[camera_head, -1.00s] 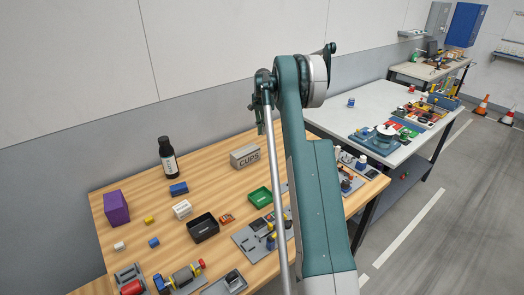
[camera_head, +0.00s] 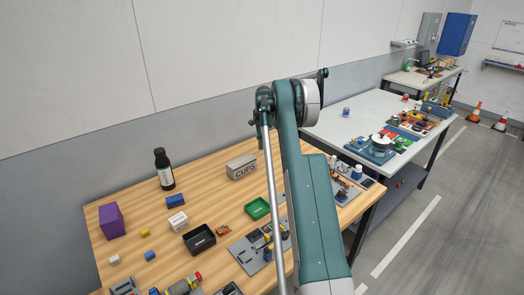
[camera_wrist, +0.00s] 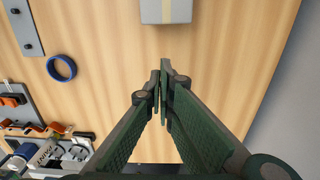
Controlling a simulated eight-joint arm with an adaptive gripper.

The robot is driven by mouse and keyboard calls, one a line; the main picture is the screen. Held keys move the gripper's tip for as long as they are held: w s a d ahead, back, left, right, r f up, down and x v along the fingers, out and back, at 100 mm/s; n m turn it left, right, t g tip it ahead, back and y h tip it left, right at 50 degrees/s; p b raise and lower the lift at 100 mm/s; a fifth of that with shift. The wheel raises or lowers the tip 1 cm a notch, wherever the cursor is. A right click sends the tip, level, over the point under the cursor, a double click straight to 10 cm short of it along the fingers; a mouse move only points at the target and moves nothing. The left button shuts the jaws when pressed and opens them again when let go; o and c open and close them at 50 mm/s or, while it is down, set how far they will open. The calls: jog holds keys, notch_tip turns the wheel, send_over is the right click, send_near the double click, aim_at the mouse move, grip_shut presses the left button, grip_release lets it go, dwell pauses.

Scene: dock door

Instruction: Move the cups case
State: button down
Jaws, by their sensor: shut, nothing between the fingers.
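The cups case is a grey box marked CUPS (camera_head: 241,167), upright near the back of the wooden table (camera_head: 135,190) in the head view. In the wrist view, a grey box with a pale tan strip, which looks like the case (camera_wrist: 150,10), is cut off by the top edge. My gripper (camera_wrist: 163,68) is shut and empty, its fingertips together below that box in the picture, with a gap of bare wood between. In the head view my gripper cannot be made out.
A dark bottle (camera_head: 163,170), blue block (camera_head: 175,201), black tray (camera_head: 199,239) and green tray (camera_head: 257,208) stand around the case. A blue ring (camera_wrist: 61,68) lies left of my fingers in the wrist view. Bare wood lies right of them.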

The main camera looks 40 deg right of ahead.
aim_at(228, 179)
notch_tip(228, 179, down, 9)
jog(key=shift+r, duration=0.15)
jog(key=shift+a+f, duration=0.25)
jog(key=shift+a, duration=0.9)
jog(key=shift+a+f, duration=0.1)
jog(key=shift+a, duration=0.75)
jog(key=a+b, duration=0.3)
jog(key=a, duration=1.7)
jog(key=shift+a+b, duration=0.25)
jog(key=shift+b, duration=0.1)
